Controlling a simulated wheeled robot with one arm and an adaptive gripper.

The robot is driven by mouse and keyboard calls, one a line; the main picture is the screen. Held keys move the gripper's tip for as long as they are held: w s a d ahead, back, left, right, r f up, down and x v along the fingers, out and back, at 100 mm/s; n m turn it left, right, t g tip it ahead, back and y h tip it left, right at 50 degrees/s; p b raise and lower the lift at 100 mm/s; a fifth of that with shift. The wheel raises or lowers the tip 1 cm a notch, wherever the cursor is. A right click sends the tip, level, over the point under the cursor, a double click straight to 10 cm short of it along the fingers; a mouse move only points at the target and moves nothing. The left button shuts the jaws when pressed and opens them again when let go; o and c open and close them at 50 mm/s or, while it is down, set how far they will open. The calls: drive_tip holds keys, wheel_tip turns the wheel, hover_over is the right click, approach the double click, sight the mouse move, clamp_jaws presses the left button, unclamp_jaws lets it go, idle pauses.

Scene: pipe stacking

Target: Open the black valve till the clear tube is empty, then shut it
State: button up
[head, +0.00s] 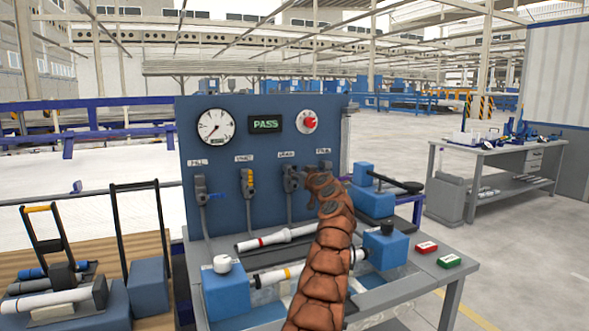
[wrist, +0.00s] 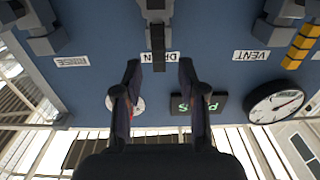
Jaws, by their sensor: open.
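The dark drain valve (head: 290,180) is on the blue panel, under its label and left of my arm's end in the head view. In the wrist view, which is upside down, the valve (wrist: 157,12) is at the top centre with its dark handle hanging beside the DRAIN label. My gripper (wrist: 159,68) is open and empty; its fingertips lie either side of the handle's line, just short of its end. In the head view my gripper (head: 318,180) is mostly hidden by my brown arm.

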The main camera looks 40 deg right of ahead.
sight(295, 169)
drive_tip(key=p+x, duration=0.2)
drive_tip(key=shift+w+d+r+p, duration=0.1)
drive_tip(key=shift+d+r+p, duration=0.1)
drive_tip(key=shift+p, duration=0.1)
drive_tip(key=shift+w+d+p, duration=0.2)
drive_tip(key=shift+w+p, duration=0.35)
drive_tip(key=shift+p, duration=0.6)
drive_tip(key=shift+w+f+p, duration=0.15)
drive_tip(key=shift+w+p, duration=0.2)
drive_tip(key=shift+p, duration=0.15)
drive_tip(key=shift+f, duration=0.1)
drive_tip(key=shift+c, duration=0.4)
clamp_jaws()
